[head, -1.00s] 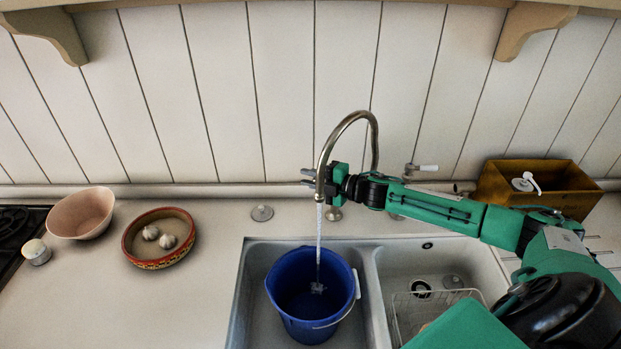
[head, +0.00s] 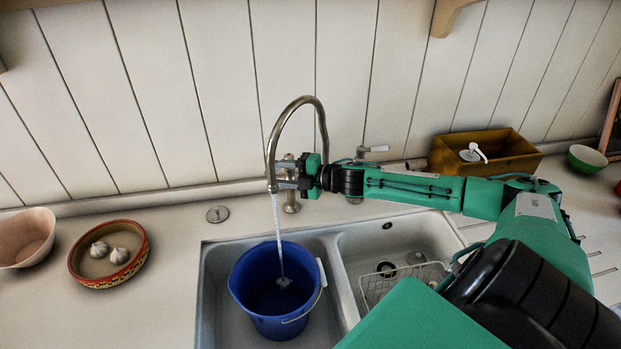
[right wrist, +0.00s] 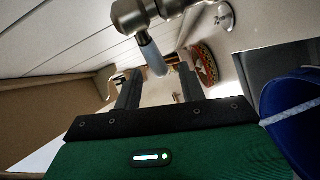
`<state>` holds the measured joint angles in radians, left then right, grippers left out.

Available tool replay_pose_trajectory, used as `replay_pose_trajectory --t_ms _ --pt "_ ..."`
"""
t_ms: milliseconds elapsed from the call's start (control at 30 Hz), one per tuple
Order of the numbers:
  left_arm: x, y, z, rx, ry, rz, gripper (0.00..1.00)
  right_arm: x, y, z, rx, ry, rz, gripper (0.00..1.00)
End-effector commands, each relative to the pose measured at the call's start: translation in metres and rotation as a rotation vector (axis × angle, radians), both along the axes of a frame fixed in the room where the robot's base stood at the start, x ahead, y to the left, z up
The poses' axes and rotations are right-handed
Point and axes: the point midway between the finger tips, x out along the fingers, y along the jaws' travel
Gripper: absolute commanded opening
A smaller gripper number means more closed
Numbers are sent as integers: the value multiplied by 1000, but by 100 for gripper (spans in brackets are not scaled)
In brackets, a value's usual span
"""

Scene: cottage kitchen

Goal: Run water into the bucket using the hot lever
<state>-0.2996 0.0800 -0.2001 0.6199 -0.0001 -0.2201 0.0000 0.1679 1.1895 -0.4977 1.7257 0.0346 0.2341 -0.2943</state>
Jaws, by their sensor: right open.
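The blue bucket (head: 248,283) stands upright in the left sink basin. A stream of water (head: 277,225) runs from the curved metal spout (head: 268,150) into it; the stream and bucket also show in the right wrist view (right wrist: 300,135). My right gripper (head: 284,177) is at the left side of the tap, behind the spout end. It is open; in the right wrist view (right wrist: 160,85) a lever's pale handle (right wrist: 153,60) lies near and between its fingertips. Whether they touch is unclear. The other lever (head: 374,149) points right. No hot mark is legible. My left gripper is out of view.
The right basin (head: 405,237) holds a wire rack (head: 385,285). A wooden box (head: 500,150) stands behind my right arm. A patterned bowl (head: 130,268) with garlic and a pink bowl (head: 28,240) stand on the left counter.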

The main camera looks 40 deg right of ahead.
Motion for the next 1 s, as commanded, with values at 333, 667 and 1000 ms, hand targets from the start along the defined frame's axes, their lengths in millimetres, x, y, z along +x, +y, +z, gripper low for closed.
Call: replay_pose_trajectory --t_ms 333,667,1000 --pt "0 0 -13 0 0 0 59 -26 -15 1 -1 3 0 41" --pt "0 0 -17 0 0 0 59 -44 -27 4 0 4 -1 41" --pt "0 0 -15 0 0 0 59 -61 -37 7 2 5 -1 41"
